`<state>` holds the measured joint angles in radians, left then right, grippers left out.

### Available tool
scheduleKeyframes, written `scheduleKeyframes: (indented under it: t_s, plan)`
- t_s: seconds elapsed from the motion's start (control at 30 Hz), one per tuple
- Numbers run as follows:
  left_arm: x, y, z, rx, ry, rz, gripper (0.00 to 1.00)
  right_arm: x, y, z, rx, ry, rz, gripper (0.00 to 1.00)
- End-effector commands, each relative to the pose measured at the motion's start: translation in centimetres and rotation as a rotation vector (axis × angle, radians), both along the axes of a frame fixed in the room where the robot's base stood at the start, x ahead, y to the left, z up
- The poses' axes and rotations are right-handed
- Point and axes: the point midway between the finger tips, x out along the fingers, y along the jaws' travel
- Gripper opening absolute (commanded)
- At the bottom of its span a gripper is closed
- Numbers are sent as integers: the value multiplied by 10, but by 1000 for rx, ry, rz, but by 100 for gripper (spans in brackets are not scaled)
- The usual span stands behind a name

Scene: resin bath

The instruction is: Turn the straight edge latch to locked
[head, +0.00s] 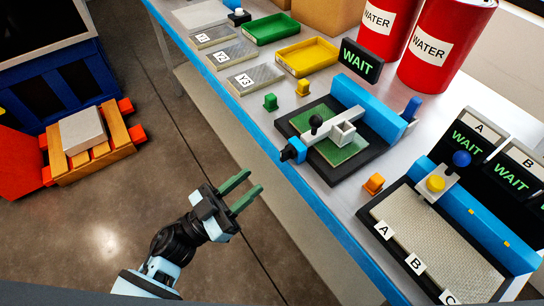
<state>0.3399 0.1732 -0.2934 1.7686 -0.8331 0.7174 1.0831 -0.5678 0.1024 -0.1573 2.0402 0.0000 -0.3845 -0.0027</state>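A black frame (325,173) with a green bed (351,150) stands on the bench, a pale grey straight bar (361,118) lying across it. A black knob (316,122) stands by the bar. My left gripper (254,180) is open and empty over the floor, left of the bench edge and apart from the frame. My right gripper is not in view.
A second station with a mesh bed (425,236) is at the right front. WAIT signs (360,61), trays (306,56) and red WATER drums (447,40) stand behind.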

Motion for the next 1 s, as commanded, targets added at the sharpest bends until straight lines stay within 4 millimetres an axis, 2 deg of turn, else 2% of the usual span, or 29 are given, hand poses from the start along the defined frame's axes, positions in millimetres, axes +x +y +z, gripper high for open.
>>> scheduleKeyframes:
  t_s: [0.27, 0.7, 1.0]
  plan:
    - [3, -4, 3, 1, -5, -7, 31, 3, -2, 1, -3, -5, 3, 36]
    - [35, -48, 27, -1, -6, -5, 31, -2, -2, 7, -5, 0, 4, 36]
    - [43, -59, 31, 1, -3, -4, 31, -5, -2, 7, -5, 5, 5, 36]
